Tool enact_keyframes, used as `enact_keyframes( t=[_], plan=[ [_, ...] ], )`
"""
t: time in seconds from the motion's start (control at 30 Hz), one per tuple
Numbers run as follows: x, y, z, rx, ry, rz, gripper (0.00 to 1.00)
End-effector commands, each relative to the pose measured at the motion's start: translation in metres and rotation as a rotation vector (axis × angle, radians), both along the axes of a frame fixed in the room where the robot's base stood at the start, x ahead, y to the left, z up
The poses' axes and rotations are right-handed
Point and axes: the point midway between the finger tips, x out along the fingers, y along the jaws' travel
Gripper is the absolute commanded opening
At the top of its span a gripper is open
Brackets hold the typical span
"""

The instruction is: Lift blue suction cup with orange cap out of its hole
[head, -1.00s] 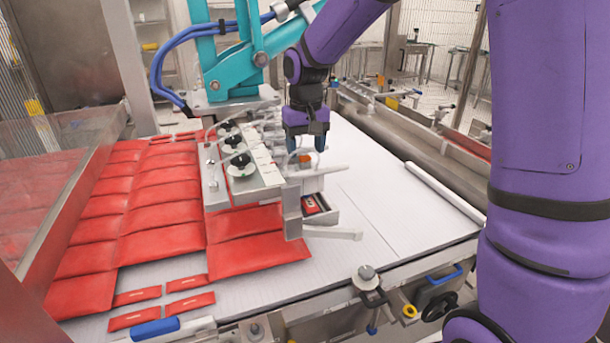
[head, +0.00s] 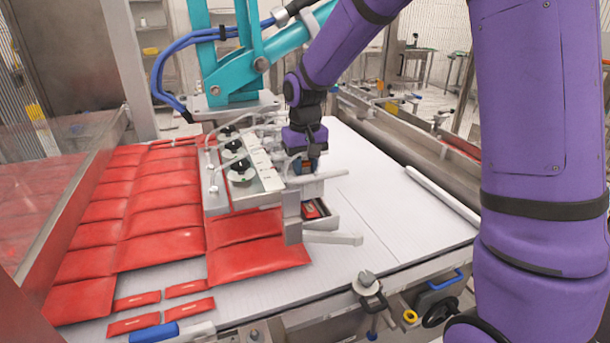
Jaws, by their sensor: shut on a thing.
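My gripper (head: 304,168) points down over the right end of the grey picker head (head: 268,182). It is shut on the suction cup with the orange cap (head: 309,165). Only a little of the orange cap shows between the dark fingers. The blue cup below the cap and its hole are hidden by the fingers and the bracket, so I cannot tell how deep the cup sits.
Red packets (head: 150,240) cover the left of the white table (head: 385,200). Teal picker arm links and blue hoses (head: 185,55) stand behind. A grey bracket (head: 330,238) juts out below my gripper. The table's right side is mostly clear.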

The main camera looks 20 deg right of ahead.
Motion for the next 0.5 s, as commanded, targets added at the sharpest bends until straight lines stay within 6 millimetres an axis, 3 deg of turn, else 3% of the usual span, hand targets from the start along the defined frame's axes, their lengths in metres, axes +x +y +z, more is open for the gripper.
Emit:
enact_keyframes(
  t=[0.27, 0.5],
  plan=[
    [0.000, 0.000, 0.011, 0.000, -0.001, 0.000, 0.14],
    [0.001, 0.000, 0.045, 0.000, -0.004, -0.001, 0.14]
  ],
)
